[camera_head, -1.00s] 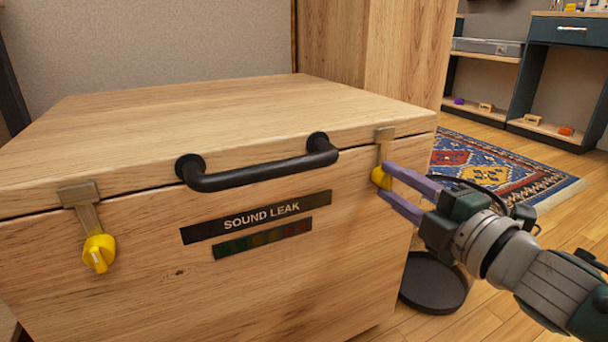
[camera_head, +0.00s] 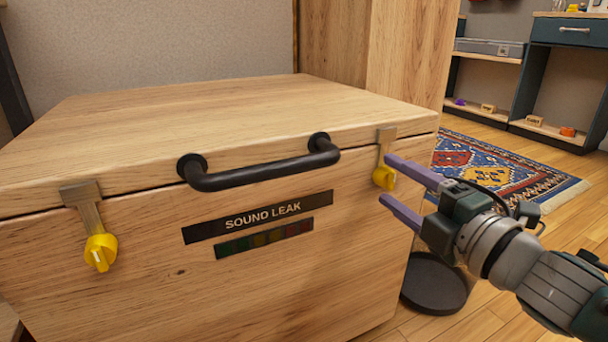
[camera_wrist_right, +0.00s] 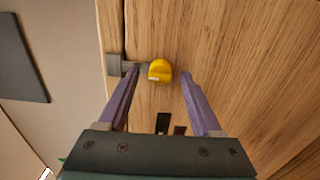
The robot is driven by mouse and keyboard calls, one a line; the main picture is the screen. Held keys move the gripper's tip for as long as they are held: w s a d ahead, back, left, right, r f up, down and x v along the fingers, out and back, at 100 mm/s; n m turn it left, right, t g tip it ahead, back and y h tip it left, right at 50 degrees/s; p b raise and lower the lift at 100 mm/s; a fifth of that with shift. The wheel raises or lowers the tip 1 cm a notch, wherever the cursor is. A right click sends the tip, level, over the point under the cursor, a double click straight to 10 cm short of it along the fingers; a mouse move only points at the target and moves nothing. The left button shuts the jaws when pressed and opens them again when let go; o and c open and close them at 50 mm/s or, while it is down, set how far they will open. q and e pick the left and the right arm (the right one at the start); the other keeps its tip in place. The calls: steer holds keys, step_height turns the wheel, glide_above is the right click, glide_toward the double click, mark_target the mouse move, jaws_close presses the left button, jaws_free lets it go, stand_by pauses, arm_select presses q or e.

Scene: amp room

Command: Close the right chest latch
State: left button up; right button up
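The wooden chest (camera_head: 130,265) has its lid down, with a black handle (camera_head: 260,173) on the front. The right latch is a metal strap with a yellow knob (camera_head: 384,178) at its lower end. In the right wrist view the knob (camera_wrist_right: 160,71) sits between my two purple fingers, apart from both. My right gripper (camera_head: 386,180) is open at the right latch, its fingertips close to the chest front. The left latch (camera_head: 100,250) has the same strap and yellow knob, hanging down. My left gripper is not in view.
A dark round base (camera_head: 433,285) stands on the floor right of the chest, below my right arm. A patterned rug (camera_head: 500,165) lies behind, with dark shelves (camera_head: 530,85) beyond. A wooden panel (camera_head: 405,50) stands behind the chest.

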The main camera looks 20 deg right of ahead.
steer(key=shift+s, duration=0.1)
steer(key=shift+s+r+p, duration=0.1)
steer(key=shift+s+p, duration=0.25)
steer(key=s+p, duration=0.3)
steer(key=s, duration=0.6)
steer(key=shift+d, duration=0.4)
